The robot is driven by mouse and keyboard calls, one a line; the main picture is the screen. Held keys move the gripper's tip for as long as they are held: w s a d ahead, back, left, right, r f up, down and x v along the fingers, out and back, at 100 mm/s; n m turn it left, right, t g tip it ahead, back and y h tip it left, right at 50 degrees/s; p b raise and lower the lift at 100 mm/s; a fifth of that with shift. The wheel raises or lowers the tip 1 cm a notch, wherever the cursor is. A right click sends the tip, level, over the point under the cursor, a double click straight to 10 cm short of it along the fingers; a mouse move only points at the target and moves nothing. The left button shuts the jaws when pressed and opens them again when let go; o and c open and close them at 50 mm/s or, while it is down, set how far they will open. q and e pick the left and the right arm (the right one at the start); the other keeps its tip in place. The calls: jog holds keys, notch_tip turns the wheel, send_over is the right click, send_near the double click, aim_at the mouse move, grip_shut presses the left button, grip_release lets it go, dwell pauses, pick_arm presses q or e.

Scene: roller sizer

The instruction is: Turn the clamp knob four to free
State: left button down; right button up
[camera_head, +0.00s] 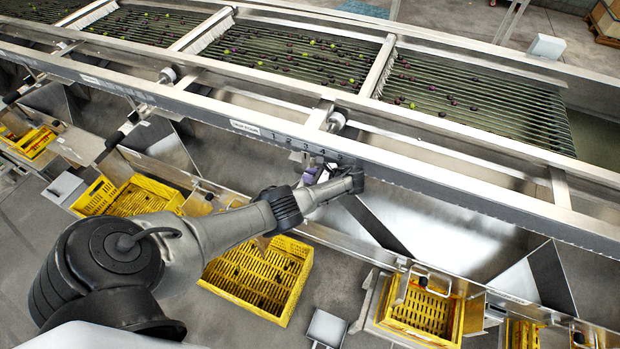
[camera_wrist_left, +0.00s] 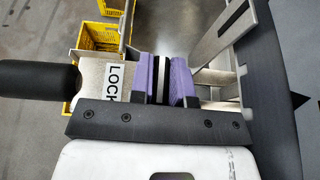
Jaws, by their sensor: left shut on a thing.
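The clamp knob (camera_wrist_left: 161,78) shows in the left wrist view as a dark piece with a light stripe. It sits between the two purple finger pads of my left gripper (camera_wrist_left: 164,80), which is shut on it. A plate marked LOCK (camera_wrist_left: 115,82) is just to the left of the pads. In the head view my left gripper (camera_head: 316,175) is at the front rail (camera_head: 210,107), below the printed numbers 1 to 5. There the gripper and arm hide most of the knob, so its number and turn angle cannot be read. My right gripper is out of view.
A black cylindrical part (camera_wrist_left: 38,77) is at the left edge of the wrist view. Above the rail are sizer rollers (camera_head: 480,95) with small fruit. Steel chutes (camera_head: 425,215) and yellow crates (camera_head: 258,278) lie below it. Grey floor is free between crates.

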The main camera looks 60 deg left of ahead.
pick_arm(q)
jog(key=shift+r+n+g, duration=0.1)
jog(key=shift+n+g, duration=0.2)
jog(key=shift+g, duration=0.1)
jog(key=c, duration=1.1)
grip_release()
jog(key=shift+b+v, duration=1.15)
jog(key=shift+v, duration=5.7)
